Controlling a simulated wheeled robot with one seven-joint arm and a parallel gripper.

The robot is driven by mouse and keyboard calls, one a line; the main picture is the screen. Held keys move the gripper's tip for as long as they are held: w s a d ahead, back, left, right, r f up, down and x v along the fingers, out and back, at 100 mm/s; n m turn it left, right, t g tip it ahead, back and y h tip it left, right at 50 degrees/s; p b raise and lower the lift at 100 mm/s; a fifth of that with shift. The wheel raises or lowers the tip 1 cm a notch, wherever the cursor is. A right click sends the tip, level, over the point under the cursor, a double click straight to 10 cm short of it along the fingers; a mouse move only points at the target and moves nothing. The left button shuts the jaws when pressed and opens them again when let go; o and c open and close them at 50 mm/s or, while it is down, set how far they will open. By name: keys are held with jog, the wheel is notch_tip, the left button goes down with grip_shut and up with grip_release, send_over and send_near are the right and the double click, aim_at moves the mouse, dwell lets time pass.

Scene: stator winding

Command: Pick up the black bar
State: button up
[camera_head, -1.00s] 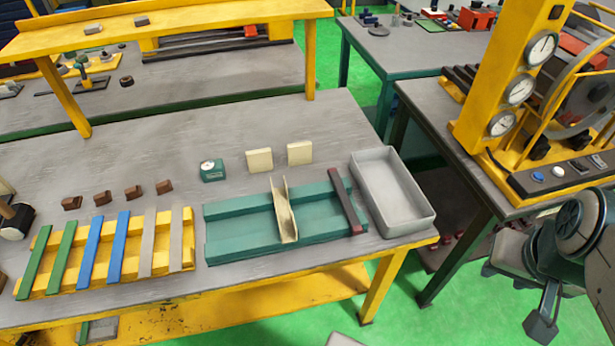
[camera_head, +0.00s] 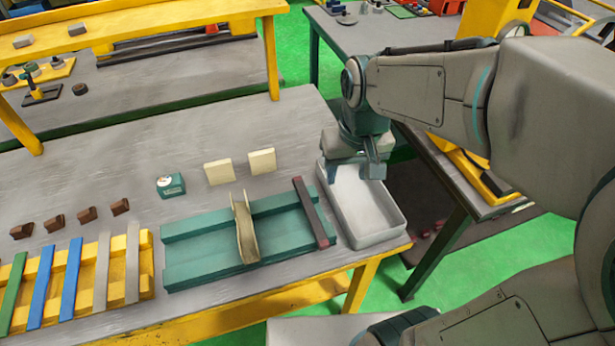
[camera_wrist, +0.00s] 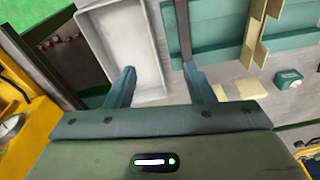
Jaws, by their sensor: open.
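The black bar (camera_head: 311,212), dark with a reddish tint, lies across the right end of the green fixture (camera_head: 190,273) on the workbench. In the wrist view the bar (camera_wrist: 184,32) is at the top, just right of the space between the fingers. My gripper (camera_head: 353,173) is above the back end of the grey bin, to the right of the bar and apart from it. In the wrist view my gripper (camera_wrist: 159,72) shows two spread fingers with nothing between them.
The empty grey bin (camera_head: 398,220) stands right of the fixture. A cream channel piece (camera_head: 246,235) lies across the fixture. Two cream blocks (camera_head: 219,172) and a green gauge box (camera_head: 170,185) stand behind it. A yellow rack (camera_head: 88,300) with coloured strips is at left.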

jog(key=n+g, duration=0.1)
send_over(310, 208)
notch_tip(310, 208, down, 4)
jog(key=shift+h, duration=0.3)
notch_tip(310, 208, down, 14)
jog(key=shift+r+p, duration=0.25)
jog(key=shift+p, duration=0.65)
grip_shut()
